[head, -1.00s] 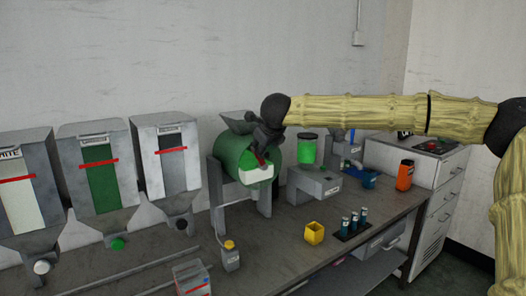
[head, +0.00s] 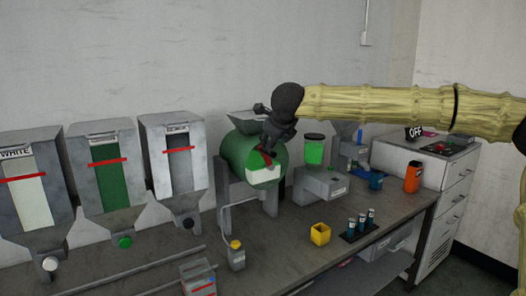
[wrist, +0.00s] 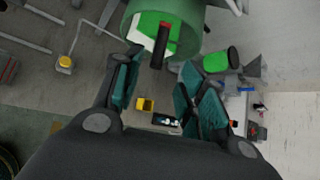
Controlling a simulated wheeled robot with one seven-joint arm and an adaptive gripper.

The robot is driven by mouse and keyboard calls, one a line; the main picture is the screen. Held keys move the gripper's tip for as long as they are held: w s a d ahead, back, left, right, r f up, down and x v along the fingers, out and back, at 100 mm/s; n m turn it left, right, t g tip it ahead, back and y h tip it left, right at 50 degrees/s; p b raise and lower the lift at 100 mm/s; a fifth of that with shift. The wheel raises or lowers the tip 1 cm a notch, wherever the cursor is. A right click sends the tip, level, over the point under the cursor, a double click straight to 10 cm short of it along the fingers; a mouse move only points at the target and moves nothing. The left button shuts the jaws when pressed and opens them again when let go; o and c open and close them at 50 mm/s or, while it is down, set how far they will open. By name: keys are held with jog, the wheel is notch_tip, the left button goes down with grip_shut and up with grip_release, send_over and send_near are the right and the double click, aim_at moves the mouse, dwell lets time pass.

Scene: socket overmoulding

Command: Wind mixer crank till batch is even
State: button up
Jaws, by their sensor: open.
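The mixer is a green drum (head: 238,151) lying on its side in a grey stand. Its round end face (head: 268,176) shows green and white areas. The crank (wrist: 161,46), a dark grip with a red part, stands out from the drum (wrist: 190,18) in the wrist view. In the head view its red part (head: 262,158) is partly covered by my gripper (head: 268,147). My gripper is open; in the wrist view its fingers (wrist: 160,68) are spread to either side of the crank grip's lower end. I cannot tell whether they touch it.
A clear green-filled container (head: 314,151) stands right of the mixer. Three hoppers (head: 104,180) line the left. An orange container (head: 412,177) stands at the right.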

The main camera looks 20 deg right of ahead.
aim_at(266, 153)
jog(key=w+a+f+n+g+h+b, duration=0.1)
jog(key=w+a+f+n+h+b, duration=0.15)
jog(key=a+f+h+b, duration=0.45)
jog(key=w+d+h+p, duration=0.1)
jog(key=w+d, duration=0.1)
jog(key=d, duration=0.1)
jog(key=w+d+h, duration=0.2)
jog(key=d, duration=0.1)
jog(key=w+d+h+p, duration=0.1)
jog(key=w+d+h, duration=0.1)
jog(key=d, duration=0.1)
jog(key=shift+w+d+f+m+p, duration=0.1)
jog(key=shift+w+f+m+p, duration=0.15)
jog(key=shift+w+p, duration=0.1)
dwell(0.7)
grip_shut()
